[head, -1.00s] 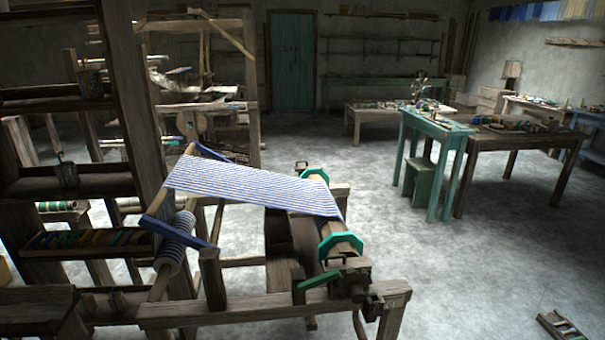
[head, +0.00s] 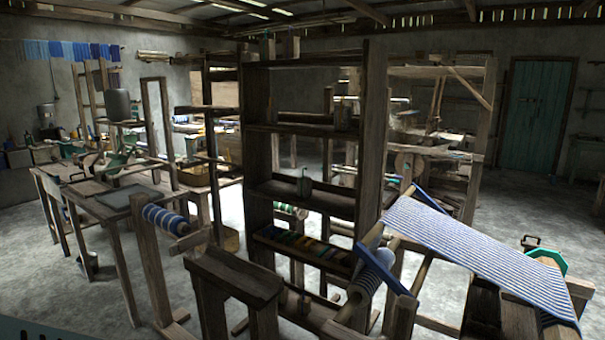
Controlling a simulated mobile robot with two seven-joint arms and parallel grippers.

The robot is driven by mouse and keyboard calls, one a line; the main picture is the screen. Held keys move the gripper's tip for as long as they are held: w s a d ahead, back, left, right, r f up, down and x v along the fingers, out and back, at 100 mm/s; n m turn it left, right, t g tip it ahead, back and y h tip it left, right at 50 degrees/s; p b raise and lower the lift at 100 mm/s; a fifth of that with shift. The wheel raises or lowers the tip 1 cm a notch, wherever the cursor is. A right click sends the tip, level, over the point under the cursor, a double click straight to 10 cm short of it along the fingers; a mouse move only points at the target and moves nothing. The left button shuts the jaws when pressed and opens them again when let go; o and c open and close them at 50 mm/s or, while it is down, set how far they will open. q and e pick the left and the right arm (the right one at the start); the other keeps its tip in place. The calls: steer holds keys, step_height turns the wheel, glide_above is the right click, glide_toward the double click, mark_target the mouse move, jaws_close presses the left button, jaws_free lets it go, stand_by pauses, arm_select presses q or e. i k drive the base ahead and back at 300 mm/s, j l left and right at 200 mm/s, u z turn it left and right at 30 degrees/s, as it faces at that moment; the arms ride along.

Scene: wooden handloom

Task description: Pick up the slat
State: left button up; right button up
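I cannot pick out a slat for certain among the many wooden parts in the head view. The wooden handloom stands at the right, with blue-and-white striped cloth (head: 480,250) stretched over it. A striped roll (head: 372,272) and a dark blue bar (head: 385,268) are at the cloth's left end. A tall wooden shelf rack (head: 261,150) stands in the middle, with a row of coloured items (head: 300,246) on a low shelf. Neither of my grippers is in view.
A long wooden table (head: 90,187) stands at the left, near a stand holding a striped roll (head: 165,218). A low wooden bench (head: 235,274) is in front of the rack. Bare floor (head: 60,285) shows at the lower left. A green door (head: 537,115) is at the back right.

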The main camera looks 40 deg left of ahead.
mark_target(224, 163)
steer(key=j+u, duration=0.15)
steer(key=u, duration=0.7)
steer(key=i+j+u, duration=0.3)
steer(key=u, duration=0.15)
steer(key=i+j+u, duration=0.3)
steer(key=u, duration=0.2)
steer(key=i+j, duration=0.1)
steer(key=i, duration=0.25)
steer(key=i+j, duration=0.15)
steer(key=i, duration=0.2)
steer(key=j+z, duration=0.1)
steer(key=z, duration=0.4)
steer(key=k+z, duration=0.1)
steer(key=z, duration=0.4)
steer(key=j+z, duration=0.1)
steer(key=z, duration=0.4)
steer(key=k+z, duration=0.85)
steer(key=k+l, duration=0.1)
steer(key=k, duration=0.2)
steer(key=k+l+z, duration=0.1)
steer(key=k, duration=0.25)
steer(key=i, duration=0.5)
